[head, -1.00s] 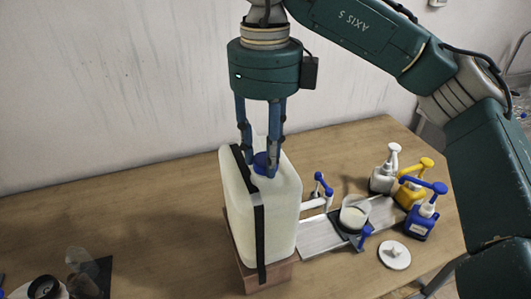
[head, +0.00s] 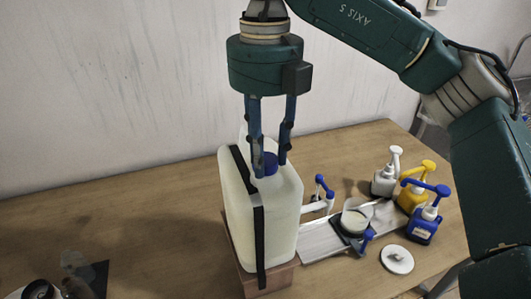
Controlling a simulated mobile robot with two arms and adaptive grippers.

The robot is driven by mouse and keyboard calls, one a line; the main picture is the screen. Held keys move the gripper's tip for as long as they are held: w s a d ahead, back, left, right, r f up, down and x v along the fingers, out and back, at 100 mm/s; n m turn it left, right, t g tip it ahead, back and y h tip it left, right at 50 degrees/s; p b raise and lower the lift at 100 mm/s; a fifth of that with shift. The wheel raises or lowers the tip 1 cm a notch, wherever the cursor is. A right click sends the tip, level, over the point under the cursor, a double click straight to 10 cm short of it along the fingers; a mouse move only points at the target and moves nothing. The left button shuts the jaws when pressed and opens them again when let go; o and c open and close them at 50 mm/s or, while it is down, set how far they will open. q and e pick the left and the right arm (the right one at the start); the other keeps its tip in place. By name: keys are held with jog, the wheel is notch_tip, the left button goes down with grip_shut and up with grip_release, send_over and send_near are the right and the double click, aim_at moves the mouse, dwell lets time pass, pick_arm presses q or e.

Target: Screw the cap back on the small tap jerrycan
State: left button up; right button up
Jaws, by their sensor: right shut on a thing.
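The jerrycan (head: 281,212) is white and translucent with a black strap, and stands upright on a wooden block (head: 272,281) on the table. The blue cap (head: 268,160) sits at the neck on its top. My right gripper (head: 270,166) points straight down over the jerrycan, with its fingers on either side of the cap and shut on it. A white tap with a blue handle (head: 320,190) is at the jerrycan's right side. The thread under the cap is hidden. My left gripper is not in view.
A metal tray (head: 318,242) right of the jerrycan holds a beaker (head: 356,217). Grey, yellow and blue pump bottles (head: 423,225) stand at the right, near a round white lid (head: 397,259). Dark containers (head: 40,289) sit at the lower left. The table's left middle is clear.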

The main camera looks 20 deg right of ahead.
jog(key=shift+f, duration=0.15)
jog(key=shift+f+m+b, duration=0.1)
jog(key=shift+m+b, duration=0.35)
jog(key=shift+m, duration=0.65)
jog(key=m, duration=0.3)
jog(key=shift+b, duration=0.35)
jog(key=o, duration=1)
jog(key=shift+r, duration=0.35)
